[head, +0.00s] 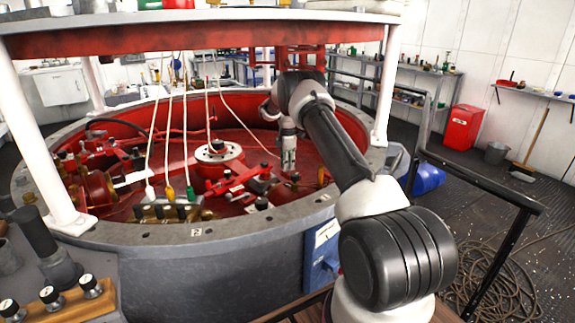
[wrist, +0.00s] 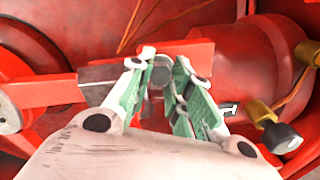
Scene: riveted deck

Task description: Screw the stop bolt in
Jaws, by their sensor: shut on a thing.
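My gripper (head: 289,165) points down into the red well of the round housing. In the wrist view its two white and green fingers (wrist: 162,80) are closed on a small grey piece, which looks like the stop bolt (wrist: 158,74). Only a little of the bolt shows between the fingertips. It stands against a red block (wrist: 195,48) and beside the grey end of a red arm (wrist: 45,92). The fingers hide the bolt's lower end, so I cannot tell how deep it sits. In the head view the bolt is too small to make out.
The stone-grey rim (head: 245,240) encircles the well. A white post (head: 387,85) stands right of my arm, under the overhead ring (head: 190,35). Hanging cords (head: 168,125) are left of the gripper. Brass fittings with dark caps (wrist: 282,137) sit close on the right in the wrist view.

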